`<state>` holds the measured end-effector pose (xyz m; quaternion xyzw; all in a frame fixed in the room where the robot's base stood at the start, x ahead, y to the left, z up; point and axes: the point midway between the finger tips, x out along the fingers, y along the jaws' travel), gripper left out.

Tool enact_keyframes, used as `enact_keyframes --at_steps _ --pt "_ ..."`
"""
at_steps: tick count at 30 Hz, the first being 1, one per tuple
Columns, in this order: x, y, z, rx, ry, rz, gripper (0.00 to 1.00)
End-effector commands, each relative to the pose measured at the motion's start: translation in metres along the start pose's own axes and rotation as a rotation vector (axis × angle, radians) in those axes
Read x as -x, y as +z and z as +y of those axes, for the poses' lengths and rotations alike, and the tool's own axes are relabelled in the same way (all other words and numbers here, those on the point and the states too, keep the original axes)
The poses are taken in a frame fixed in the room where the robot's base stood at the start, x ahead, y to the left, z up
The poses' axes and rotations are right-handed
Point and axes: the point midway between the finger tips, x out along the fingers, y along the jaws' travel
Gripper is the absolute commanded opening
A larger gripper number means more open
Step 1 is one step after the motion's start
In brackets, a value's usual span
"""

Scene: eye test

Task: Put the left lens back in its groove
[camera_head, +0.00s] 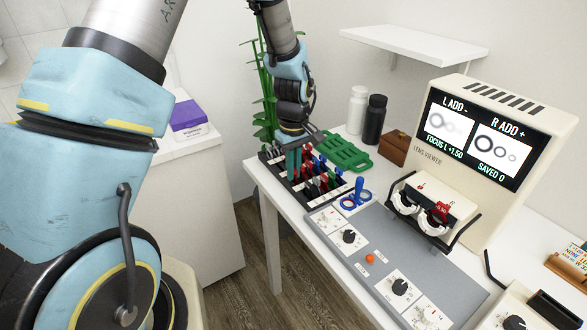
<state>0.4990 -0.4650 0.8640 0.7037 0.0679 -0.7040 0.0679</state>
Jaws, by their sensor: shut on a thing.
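A dark lens rack (284,177) with pale strips stands at the table's far left corner. It holds several red, blue, dark and green-handled lenses. My gripper (293,162) points down over the back left part of the rack. Its teal fingers are shut on a lens, which they and the neighbouring lenses mostly hide. I cannot tell its colour or whether it sits in a groove. The cream lens viewer (463,135) stands at the right; its screen (484,137) reads "L ADD -", "R ADD +", "FOCUS L +1.50" and "SAVED 0". A red lens (440,211) sits at the viewer's right eyepiece.
A grey control panel (372,259) with knobs lies in front. A green tray (343,152), white bottle (357,109), black bottle (374,119) and brown box (394,150) stand behind. A wall shelf (414,42) hangs above.

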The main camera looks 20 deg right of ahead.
Motion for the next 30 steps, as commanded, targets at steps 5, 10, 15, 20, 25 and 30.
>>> enact_keyframes --at_steps 5,10,15,20,25,30 --pt "0.000 0.000 0.000 0.000 0.000 0.000 0.00" --pt "0.000 0.000 0.000 0.000 0.000 0.000 0.23" --pt "0.000 0.000 0.000 0.000 0.000 0.000 0.42" --pt "0.000 0.000 0.000 0.000 0.001 0.001 0.44" --pt "0.003 0.000 0.001 0.000 0.003 0.002 0.44" --pt "0.024 -0.001 0.001 0.000 0.005 0.004 0.44"
